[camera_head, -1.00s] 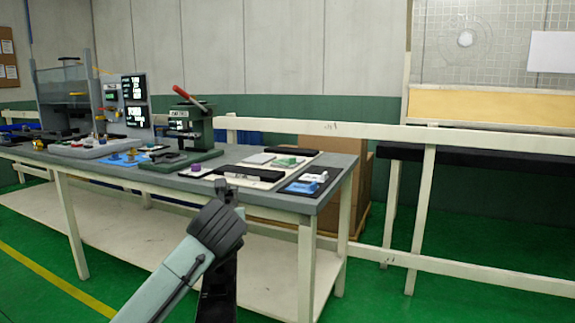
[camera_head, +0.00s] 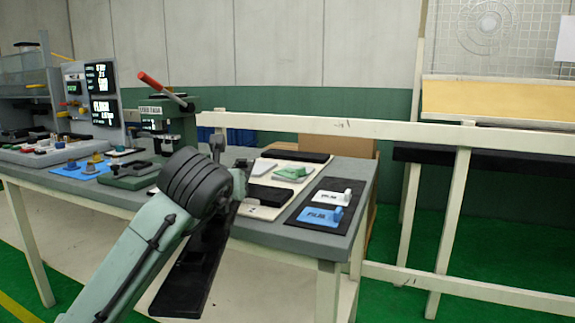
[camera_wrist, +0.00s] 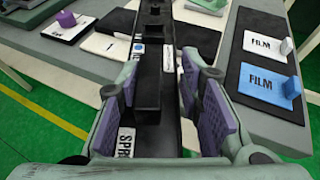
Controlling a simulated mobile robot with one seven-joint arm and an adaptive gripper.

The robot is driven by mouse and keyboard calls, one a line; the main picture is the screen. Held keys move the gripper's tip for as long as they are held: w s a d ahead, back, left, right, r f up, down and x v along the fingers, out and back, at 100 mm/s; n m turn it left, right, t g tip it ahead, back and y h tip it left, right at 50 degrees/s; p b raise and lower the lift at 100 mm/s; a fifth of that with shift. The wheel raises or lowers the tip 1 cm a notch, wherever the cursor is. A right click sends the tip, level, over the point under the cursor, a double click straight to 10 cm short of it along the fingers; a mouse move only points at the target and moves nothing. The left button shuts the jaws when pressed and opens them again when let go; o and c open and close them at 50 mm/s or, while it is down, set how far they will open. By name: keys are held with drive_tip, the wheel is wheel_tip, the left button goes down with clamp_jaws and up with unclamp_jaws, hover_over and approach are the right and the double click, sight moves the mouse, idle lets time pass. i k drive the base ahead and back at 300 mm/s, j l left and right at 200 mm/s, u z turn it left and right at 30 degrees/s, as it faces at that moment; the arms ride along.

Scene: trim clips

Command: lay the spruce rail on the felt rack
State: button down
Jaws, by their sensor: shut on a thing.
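The spruce rail is a long black bar with a white label starting "SPR" and a raised black block on it. It shows in the wrist view (camera_wrist: 160,138) between the purple pads of my gripper (camera_wrist: 158,85), which is shut on it. In the head view the rail (camera_head: 185,280) slants down below my wrist, its lower end clear of the bench front; my wrist hides its upper part and most of the gripper. A long black-topped rack (camera_head: 500,163) stands behind the white railing at right; I cannot read any label on it.
A grey workbench (camera_head: 285,240) holds a black mat (camera_head: 318,222) with white and blue FILM blocks, a cream board, and a green press (camera_head: 170,125) with a red lever. A white railing (camera_head: 350,127) runs between the bench and the black-topped rack. Green floor is open at right.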

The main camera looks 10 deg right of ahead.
sight(279, 181)
drive_tip(key=i, duration=0.95)
